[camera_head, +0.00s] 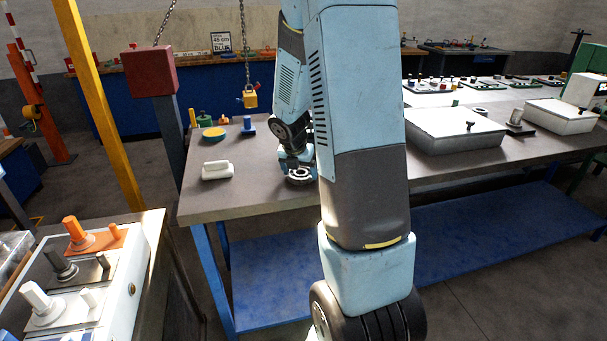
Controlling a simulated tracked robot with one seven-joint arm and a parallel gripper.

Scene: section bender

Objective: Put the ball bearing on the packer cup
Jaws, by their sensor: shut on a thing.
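My gripper (297,165) points down close to the grey table top, partly hidden by my arm. It is shut on a small grey metal ring, which looks like the ball bearing (299,177). The bearing is at or just above the table; I cannot tell whether it touches. I cannot tell for certain which thing is the packer cup. A low round blue piece with a yellow top (213,133) and a small blue upright piece (248,126) stand farther back, left of my gripper.
A white handled block (217,170) lies on the table left of my gripper. A green piece (204,119) stands at the back left. A yellow block (249,97) hangs on a chain above. Light boxes (454,127) stand to the right. The table's front left is clear.

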